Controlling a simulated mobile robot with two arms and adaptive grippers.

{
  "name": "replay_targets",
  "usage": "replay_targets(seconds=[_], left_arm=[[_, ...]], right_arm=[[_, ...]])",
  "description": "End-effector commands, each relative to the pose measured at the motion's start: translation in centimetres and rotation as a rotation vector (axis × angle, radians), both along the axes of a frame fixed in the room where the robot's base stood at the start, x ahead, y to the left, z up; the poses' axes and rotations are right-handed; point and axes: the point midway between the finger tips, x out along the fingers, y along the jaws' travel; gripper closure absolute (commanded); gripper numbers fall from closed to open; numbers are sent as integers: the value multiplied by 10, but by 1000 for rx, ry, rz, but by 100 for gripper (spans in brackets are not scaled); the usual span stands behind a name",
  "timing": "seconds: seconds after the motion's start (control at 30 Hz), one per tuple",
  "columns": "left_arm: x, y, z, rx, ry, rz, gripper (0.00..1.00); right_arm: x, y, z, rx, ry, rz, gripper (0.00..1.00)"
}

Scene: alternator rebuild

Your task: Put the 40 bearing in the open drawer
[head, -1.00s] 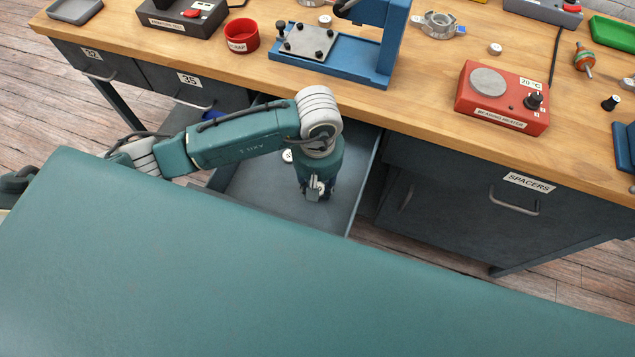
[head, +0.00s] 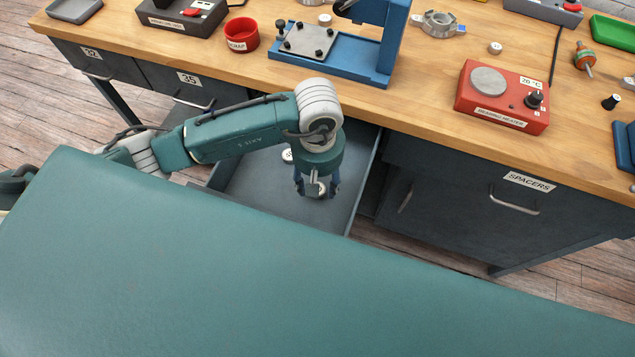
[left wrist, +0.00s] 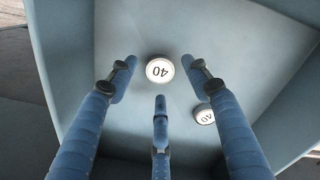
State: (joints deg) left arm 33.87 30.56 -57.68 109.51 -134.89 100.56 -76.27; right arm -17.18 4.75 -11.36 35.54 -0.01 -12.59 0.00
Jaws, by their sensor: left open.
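The open drawer (head: 262,198) is pulled out below the bench and also shows in the left wrist view (left wrist: 225,45). A round white-faced bearing marked 40 (left wrist: 160,70) is inside the drawer, between and beyond my spread fingertips, with no finger seen touching it. A second bearing marked 40 (left wrist: 204,115) lies in the drawer nearby, partly behind a finger; a white disc shows left of the gripper in the head view (head: 288,155). My left gripper (head: 317,190) points down into the drawer, its blue fingers open (left wrist: 160,92). My right gripper is not in view.
The bench top (head: 420,105) overhangs the drawer's back. It bears a blue press (head: 385,45), a red scrap cup (head: 242,36) and a red bearing heater (head: 500,98).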

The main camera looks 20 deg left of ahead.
Motion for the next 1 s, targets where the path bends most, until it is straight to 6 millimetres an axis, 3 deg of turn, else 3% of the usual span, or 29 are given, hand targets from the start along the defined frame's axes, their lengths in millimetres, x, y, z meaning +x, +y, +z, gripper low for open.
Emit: replay_targets(seconds=[0.3,0.5,1.0], left_arm=[[1,0,68,-1,-6,-3,51],[0,0,96,0,-3,-2,51],[-1,0,104,1,1,-1,51]], right_arm=[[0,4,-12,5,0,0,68],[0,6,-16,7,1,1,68],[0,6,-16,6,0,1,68]])
